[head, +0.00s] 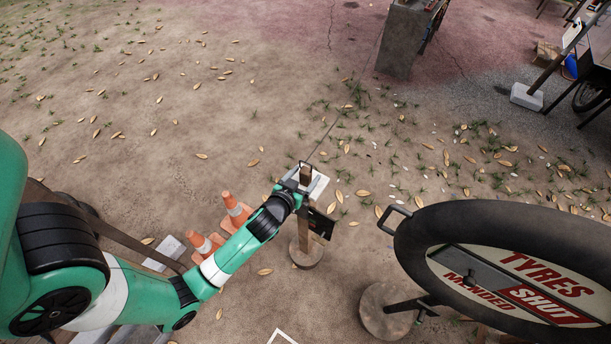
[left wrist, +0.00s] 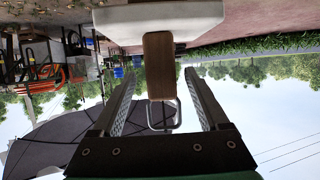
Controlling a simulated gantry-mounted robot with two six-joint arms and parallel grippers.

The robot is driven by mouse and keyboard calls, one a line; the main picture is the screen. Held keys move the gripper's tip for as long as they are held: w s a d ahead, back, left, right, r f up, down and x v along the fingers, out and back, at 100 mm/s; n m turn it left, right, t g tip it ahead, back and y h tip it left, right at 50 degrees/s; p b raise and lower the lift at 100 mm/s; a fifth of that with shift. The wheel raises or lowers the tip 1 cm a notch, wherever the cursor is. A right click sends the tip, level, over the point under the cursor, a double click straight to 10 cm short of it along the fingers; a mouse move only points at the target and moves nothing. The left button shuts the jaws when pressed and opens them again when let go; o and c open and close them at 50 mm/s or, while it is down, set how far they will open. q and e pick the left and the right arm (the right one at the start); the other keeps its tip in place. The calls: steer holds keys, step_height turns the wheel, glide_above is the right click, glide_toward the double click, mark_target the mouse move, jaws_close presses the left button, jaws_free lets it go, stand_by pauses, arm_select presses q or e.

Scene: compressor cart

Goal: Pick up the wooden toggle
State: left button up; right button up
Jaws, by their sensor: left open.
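The wooden toggle (left wrist: 159,66) is a brown, upright-looking wooden bar in the middle of the left wrist view, against a pale block (left wrist: 158,22). A metal loop (left wrist: 165,126) shows at its other end. In the head view the toggle (head: 305,174) is a small brown piece at the top of a post. My left gripper (head: 300,187) is at the post top, right by the toggle. In the left wrist view the open fingers (left wrist: 163,76) lie on either side of the toggle, with gaps showing on both sides. My right gripper is out of view.
A big tyre sign (head: 440,218) stands close on the right, with a metal handle (head: 397,211) on its rim. Two orange cones (head: 236,210) stand under my left arm. The post has a round base (head: 306,253). Open ground lies beyond.

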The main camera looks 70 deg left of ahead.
mark_target(310, 169)
arm_select(q)
steer(key=x, duration=0.4)
steer(key=shift+w+a, duration=0.1)
steer(key=shift+a, duration=0.1)
steer(key=shift+c, duration=0.3)
jaws_close()
